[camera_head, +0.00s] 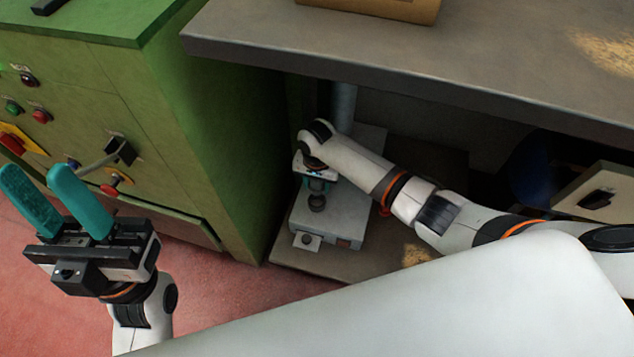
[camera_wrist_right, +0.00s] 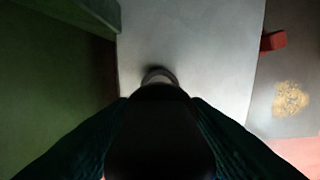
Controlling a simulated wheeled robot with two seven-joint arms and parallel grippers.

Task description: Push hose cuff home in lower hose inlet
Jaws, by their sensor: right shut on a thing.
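My right gripper (camera_head: 317,187) reaches under the bench and is shut on the black hose cuff, just above a grey box-shaped unit (camera_head: 342,228). In the right wrist view the dark hose cuff (camera_wrist_right: 160,135) lies between the two teal fingers. Its far end meets or overlaps a grey ring (camera_wrist_right: 158,74), apparently the lower hose inlet, on the pale face of the unit. The cuff hides most of that ring, and how deep it sits cannot be told. My left gripper (camera_head: 38,185) is open and empty at the left, in front of the green cabinet.
The green cabinet (camera_head: 226,130), with knobs and a lever (camera_head: 103,158), stands left of the unit. The bench top (camera_head: 470,70) overhangs my right arm. A grey vertical pipe (camera_head: 343,105) rises behind the unit. A pale box (camera_head: 597,192) stands at the right.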

